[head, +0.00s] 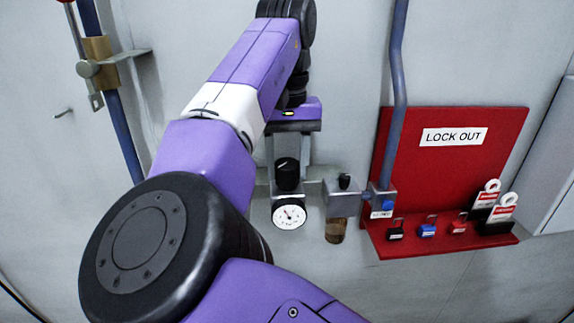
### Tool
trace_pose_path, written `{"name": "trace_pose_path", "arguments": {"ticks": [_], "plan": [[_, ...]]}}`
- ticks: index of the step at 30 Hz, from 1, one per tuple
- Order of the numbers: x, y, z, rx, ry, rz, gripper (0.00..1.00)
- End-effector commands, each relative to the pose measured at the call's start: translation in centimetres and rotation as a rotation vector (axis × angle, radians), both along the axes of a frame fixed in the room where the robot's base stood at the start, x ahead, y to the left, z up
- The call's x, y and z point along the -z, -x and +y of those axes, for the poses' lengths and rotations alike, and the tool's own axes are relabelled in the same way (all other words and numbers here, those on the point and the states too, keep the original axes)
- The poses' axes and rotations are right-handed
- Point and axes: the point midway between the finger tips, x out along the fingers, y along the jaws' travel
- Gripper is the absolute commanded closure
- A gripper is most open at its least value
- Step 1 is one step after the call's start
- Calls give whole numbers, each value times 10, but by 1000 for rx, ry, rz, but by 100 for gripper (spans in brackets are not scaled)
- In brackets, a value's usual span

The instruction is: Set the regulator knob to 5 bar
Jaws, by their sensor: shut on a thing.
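The regulator knob (287,174) is a black ribbed cylinder on top of the regulator, below my wrist near the middle of the head view. Its round white gauge (289,214) hangs under it, with a dark needle; its numbers are too small to read. My gripper (289,166) reaches down from the purple arm to the knob, with its pale fingers at the knob's sides. It is shut on the knob. The far parts of the fingers are hard to make out.
A grey filter block (342,197) with a small black cap and amber bowl joins the regulator at right, under a blue-grey pipe (394,90). A red LOCK OUT board (455,180) holds several padlocks and tags. A valve (92,68) on a blue pipe is at upper left.

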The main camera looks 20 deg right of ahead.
Motion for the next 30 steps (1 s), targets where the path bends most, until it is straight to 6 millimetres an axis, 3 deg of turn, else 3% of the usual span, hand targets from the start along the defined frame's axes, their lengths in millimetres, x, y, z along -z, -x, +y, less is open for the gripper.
{"name": "trace_pose_path", "arguments": {"ticks": [30], "plan": [[-1, 0, 0, 963, 0, -1, 98]]}}
